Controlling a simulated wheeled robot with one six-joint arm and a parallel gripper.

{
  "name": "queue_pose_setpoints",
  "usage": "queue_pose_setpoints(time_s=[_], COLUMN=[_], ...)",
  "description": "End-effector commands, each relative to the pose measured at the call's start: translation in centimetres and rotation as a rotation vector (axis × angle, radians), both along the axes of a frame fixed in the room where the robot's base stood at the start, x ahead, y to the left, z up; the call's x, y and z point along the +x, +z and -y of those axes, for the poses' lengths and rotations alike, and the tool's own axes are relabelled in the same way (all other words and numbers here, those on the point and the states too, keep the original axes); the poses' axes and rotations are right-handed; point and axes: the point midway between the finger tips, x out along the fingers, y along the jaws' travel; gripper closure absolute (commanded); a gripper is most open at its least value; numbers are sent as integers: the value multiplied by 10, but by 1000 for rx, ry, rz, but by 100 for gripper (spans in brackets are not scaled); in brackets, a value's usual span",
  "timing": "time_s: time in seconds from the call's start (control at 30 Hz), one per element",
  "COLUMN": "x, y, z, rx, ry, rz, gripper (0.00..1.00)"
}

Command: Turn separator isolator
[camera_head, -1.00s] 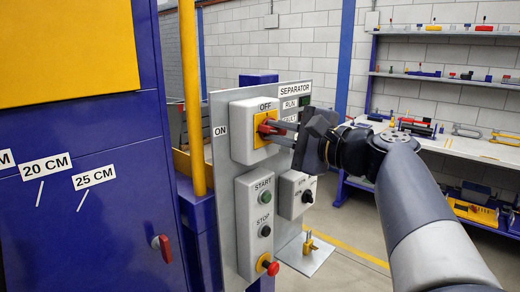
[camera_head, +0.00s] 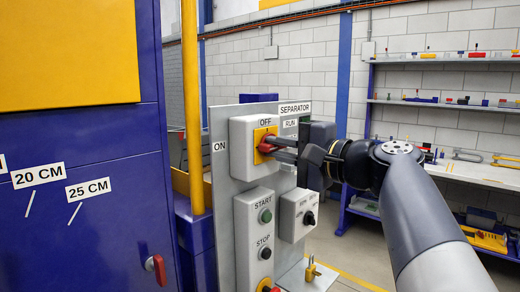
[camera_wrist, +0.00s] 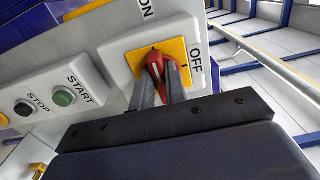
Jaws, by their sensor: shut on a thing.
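The separator isolator (camera_head: 246,157) is a grey box on a grey panel, with a yellow plate and a red handle (camera_head: 264,146). OFF is printed above it and ON to its left in the head view. My gripper (camera_head: 272,150) reaches in from the right, its fingers shut on the red handle. In the wrist view the fingers of my gripper (camera_wrist: 161,88) clasp the red handle (camera_wrist: 156,64) from both sides. The handle's white line points between ON and OFF in that view, nearer neither clearly. The fingertips partly hide the handle.
Below the isolator is a START/STOP box (camera_head: 259,230) with a red mushroom button (camera_head: 267,287). A smaller box with a black knob (camera_head: 309,218) sits to its right. A yellow post (camera_head: 193,110) and blue cabinet (camera_head: 90,180) stand left. Shelves (camera_head: 445,105) stand behind my arm.

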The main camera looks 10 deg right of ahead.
Motion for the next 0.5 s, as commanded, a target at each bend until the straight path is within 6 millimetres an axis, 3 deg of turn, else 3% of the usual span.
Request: queue_pose_setpoints(time_s=[0.07, 0.1, 0.33, 0.5], x=[0, 0, 0, 0], y=[-1, -1, -1, 0], z=[0, 0, 0, 0], rx=[0, 0, 0, 1], ry=[2, 2, 1, 1], rz=[-2, -2, -1, -1], gripper=[100, 86, 67, 65])
